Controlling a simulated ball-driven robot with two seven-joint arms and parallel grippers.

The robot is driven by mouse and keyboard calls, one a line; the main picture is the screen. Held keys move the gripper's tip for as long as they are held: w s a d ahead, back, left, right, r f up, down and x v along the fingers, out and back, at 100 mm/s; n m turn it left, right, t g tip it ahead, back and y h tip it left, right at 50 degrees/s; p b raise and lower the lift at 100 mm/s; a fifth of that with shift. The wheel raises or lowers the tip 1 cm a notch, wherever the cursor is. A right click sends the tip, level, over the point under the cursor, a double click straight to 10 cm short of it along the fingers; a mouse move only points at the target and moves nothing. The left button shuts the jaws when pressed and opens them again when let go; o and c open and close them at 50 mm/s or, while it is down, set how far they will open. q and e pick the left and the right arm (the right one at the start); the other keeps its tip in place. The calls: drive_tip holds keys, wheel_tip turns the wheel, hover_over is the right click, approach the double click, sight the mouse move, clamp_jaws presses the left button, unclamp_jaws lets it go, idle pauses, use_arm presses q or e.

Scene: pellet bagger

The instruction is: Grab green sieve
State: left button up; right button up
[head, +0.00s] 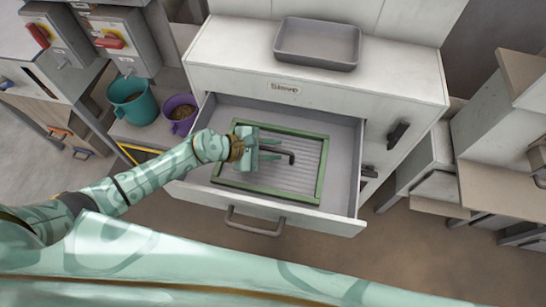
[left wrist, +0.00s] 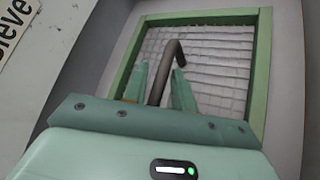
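The green sieve (head: 322,170), a rectangular green frame around a pale mesh, lies flat in the open drawer (head: 343,225). It also fills the upper middle of the left wrist view (left wrist: 262,70). A dark bent handle (head: 288,153) rises from it. My left gripper (head: 279,149) is over the sieve, its two fingers apart. In the left wrist view the handle (left wrist: 175,48) passes between the fingers (left wrist: 160,70), with gaps seeming to show on both sides. The gripper hides part of the sieve's left half. My right gripper is not in view.
A grey tray (head: 318,62) sits on the white cabinet (head: 222,45) behind the drawer. A teal bucket (head: 131,112) and a purple pot (head: 180,127) stand left of it. The drawer's front panel and handle (head: 252,230) stick out towards me. Shelving (head: 500,130) is at right.

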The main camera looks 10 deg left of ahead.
use_arm(q)
drive_tip(key=shift+w+d+f, duration=0.1)
clamp_jaws()
